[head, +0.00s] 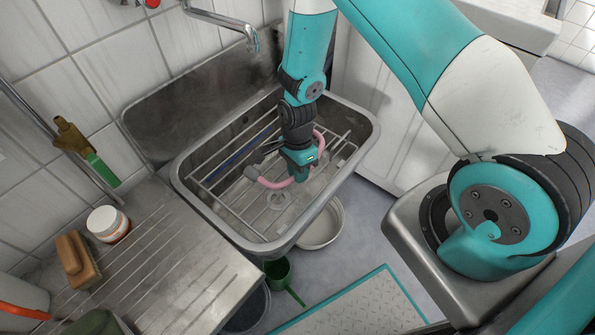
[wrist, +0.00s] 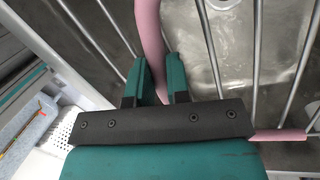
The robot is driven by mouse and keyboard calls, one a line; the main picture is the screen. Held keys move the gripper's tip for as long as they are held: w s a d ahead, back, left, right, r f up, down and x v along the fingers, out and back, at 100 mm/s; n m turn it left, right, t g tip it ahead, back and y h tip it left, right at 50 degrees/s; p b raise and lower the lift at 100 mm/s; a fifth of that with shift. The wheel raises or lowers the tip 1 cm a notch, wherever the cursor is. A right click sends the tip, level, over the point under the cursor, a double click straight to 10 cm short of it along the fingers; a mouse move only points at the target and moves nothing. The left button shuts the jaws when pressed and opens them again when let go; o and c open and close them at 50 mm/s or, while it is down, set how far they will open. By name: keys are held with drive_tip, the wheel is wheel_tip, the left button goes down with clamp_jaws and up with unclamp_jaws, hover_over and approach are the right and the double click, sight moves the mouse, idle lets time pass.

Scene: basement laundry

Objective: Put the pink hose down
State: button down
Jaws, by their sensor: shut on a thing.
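The pink hose (head: 272,183) is a curved tube in the sink, at the wire rack. In the head view one part curves to the right of my gripper (head: 299,172) and another runs to the left below it. In the wrist view the hose (wrist: 150,40) runs up from between the fingers of my gripper (wrist: 163,85), which is shut on it. A short pink length also shows at the right edge of the wrist view. I cannot tell whether the hose touches the rack bars.
The metal sink (head: 365,125) has a wire rack (head: 232,205) across it and a tap (head: 252,40) above its back edge. The ribbed drainboard (head: 190,275) holds a white jar (head: 105,222) and a brush (head: 75,257). A pale basin (head: 322,228) and a green scoop (head: 279,272) are below the sink.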

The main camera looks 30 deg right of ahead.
drive_tip(key=c, duration=1.1)
unclamp_jaws()
drive_tip(key=p+v, duration=0.1)
drive_tip(key=v, duration=1.1)
